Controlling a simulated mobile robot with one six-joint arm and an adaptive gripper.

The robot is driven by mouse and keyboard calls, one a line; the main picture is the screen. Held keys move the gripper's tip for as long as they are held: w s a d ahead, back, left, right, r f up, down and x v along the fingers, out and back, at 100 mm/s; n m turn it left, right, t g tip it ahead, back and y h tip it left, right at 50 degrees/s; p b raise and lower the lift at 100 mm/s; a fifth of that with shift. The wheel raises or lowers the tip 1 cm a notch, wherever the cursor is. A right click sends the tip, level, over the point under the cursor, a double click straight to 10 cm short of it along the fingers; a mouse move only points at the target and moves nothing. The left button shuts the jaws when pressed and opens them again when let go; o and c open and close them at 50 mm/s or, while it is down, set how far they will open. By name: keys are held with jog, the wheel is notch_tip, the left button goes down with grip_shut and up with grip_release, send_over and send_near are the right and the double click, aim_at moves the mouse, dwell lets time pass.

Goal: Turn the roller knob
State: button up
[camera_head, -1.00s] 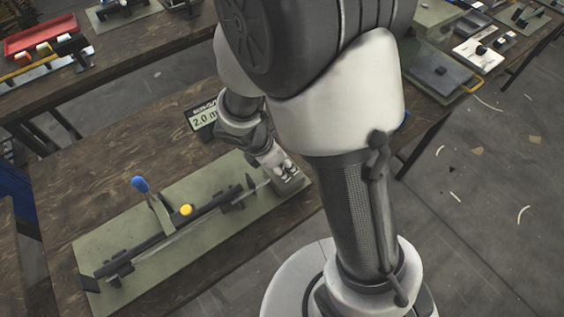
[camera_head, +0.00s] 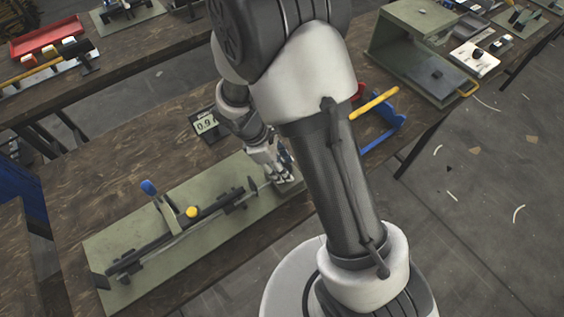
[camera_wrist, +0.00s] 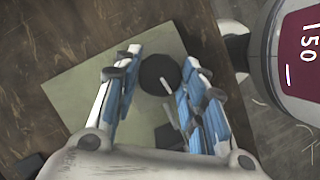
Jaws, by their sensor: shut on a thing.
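The roller knob (camera_wrist: 158,73) is a dark round disc in the wrist view, at the right end of the pale green plate (camera_head: 133,291). A pale bar lies below it in that view. My gripper (camera_wrist: 160,68) has its blue-padded fingers on either side of the knob and is shut on it. In the head view my gripper (camera_head: 283,175) is at the plate's right end, and the knob is hidden behind it. A small display (camera_head: 206,124) behind the plate starts with "0.9"; my arm covers the rest.
The wooden table is clear at left.

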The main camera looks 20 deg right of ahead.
jog(key=shift+m+g+p, duration=0.4)
jog(key=shift+m+p, duration=0.05)
jog(key=shift+m, duration=0.65)
jog(key=shift+y, duration=0.3)
jog(key=o, duration=1)
jog(key=shift+o, duration=0.2)
jog(key=shift+w+r, duration=0.1)
jog(key=v, duration=1.1)
jog(key=shift+a+r, duration=0.15)
jog(key=shift+r, duration=0.2)
